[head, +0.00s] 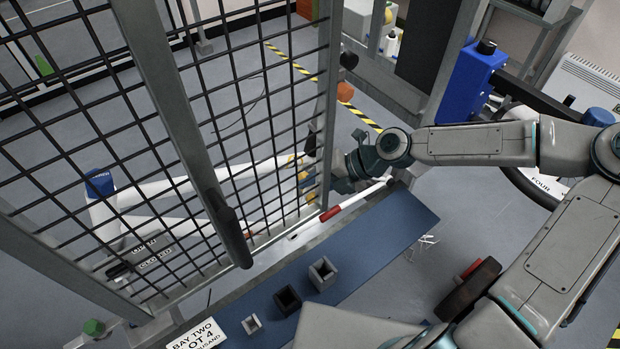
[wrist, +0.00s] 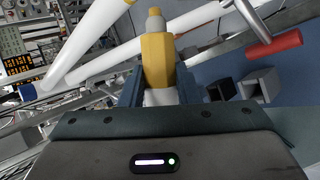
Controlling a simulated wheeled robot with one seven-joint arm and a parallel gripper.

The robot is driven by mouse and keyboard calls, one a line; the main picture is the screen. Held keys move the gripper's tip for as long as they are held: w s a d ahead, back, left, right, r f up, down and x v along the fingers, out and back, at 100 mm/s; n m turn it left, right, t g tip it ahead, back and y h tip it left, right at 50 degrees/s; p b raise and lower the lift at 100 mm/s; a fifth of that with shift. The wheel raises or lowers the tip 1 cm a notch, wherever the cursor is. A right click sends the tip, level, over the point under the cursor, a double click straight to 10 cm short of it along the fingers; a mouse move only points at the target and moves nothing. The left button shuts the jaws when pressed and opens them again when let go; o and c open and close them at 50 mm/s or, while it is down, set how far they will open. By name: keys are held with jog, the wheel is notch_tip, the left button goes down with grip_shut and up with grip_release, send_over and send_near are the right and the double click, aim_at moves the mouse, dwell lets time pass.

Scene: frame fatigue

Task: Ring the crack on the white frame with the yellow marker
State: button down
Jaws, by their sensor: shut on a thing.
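The white frame (head: 160,190) is made of white tubes and stands behind the black mesh in the head view. Two of its tubes cross the upper part of the wrist view (wrist: 98,38). My gripper (wrist: 158,84) is shut on the yellow marker (wrist: 157,60), whose grey tip points up the picture toward the tubes. In the head view my gripper (head: 338,178) is at the right edge of the mesh, partly hidden by it. I cannot make out the crack in either view, nor tell whether the tip touches a tube.
A mesh gate (head: 190,110) with a grey post and dark handle (head: 232,228) stands left of my arm. A blue bench top (head: 385,235) holds several small square holders (head: 322,273) and a sign (head: 197,336). A red-handled bar (wrist: 275,45) is close to my gripper's right.

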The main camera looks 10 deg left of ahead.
jog(key=shift+s+d+p, duration=0.4)
jog(key=shift+s+d, duration=1.2)
jog(key=shift+d, duration=0.25)
jog(key=shift+w, duration=0.1)
jog(key=w+d+r+m+t+h, duration=0.3)
jog(key=w+d+m+t, duration=0.3)
jog(key=w+d+m, duration=0.2)
jog(key=w+d+r+m+t+h, duration=0.3)
jog(key=w+d+m, duration=0.5)
jog(key=d, duration=0.5)
jog(key=w+t+h, duration=0.1)
jog(key=w+t, duration=0.1)
jog(key=shift+w+d+r+m+t, duration=0.2)
jog(key=shift+w+r+m+t, duration=0.05)
jog(key=shift+r+m+t, duration=0.15)
